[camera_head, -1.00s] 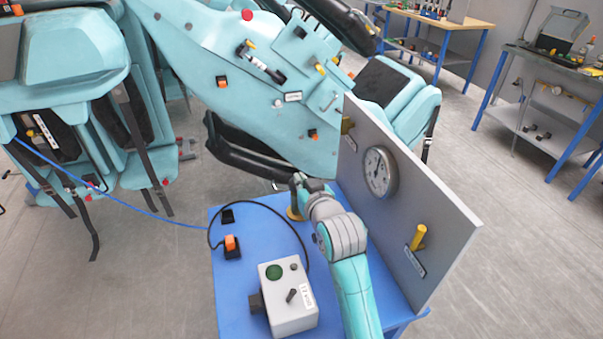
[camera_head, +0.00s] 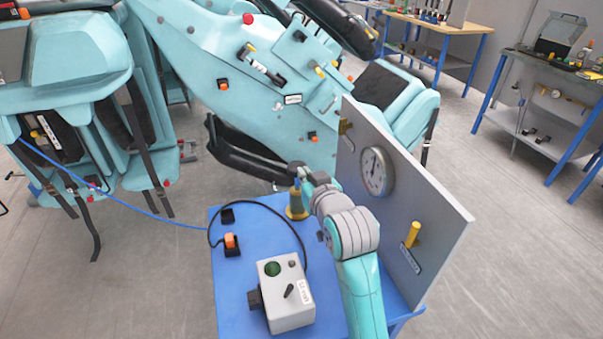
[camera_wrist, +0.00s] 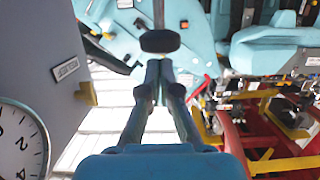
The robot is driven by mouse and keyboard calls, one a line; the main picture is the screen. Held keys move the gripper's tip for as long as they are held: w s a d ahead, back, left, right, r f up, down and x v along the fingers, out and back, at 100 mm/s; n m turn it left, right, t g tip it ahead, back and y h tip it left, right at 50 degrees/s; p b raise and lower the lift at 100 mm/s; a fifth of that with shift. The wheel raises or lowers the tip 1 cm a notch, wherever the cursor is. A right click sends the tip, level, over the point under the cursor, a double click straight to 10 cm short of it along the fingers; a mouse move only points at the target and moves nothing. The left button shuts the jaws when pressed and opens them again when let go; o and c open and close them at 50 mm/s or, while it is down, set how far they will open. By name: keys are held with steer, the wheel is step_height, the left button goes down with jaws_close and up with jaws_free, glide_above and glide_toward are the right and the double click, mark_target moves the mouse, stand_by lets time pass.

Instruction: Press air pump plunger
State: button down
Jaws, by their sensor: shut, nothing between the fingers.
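The air pump is a yellow upright body (camera_head: 296,203) near the far edge of the blue cart top, beside the grey panel. My gripper (camera_head: 300,172) is just above it in the head view, and its fingers are hard to make out there. In the wrist view my gripper's fingers (camera_wrist: 161,72) are shut and empty. A round black knob (camera_wrist: 159,40), which looks like the plunger's top, shows just beyond the fingertips. I cannot tell whether they touch it. The pump body is hidden in the wrist view.
A grey panel (camera_head: 437,212) with a round gauge (camera_head: 377,171) and a yellow handle (camera_head: 412,234) stands right of my arm. On the blue cart top (camera_head: 232,290) are a grey control box (camera_head: 286,293) and a small orange switch (camera_head: 230,242). Turquoise coaster cars (camera_head: 215,65) stand behind.

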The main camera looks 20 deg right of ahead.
steer(key=v, duration=0.6)
stand_by(1.6)
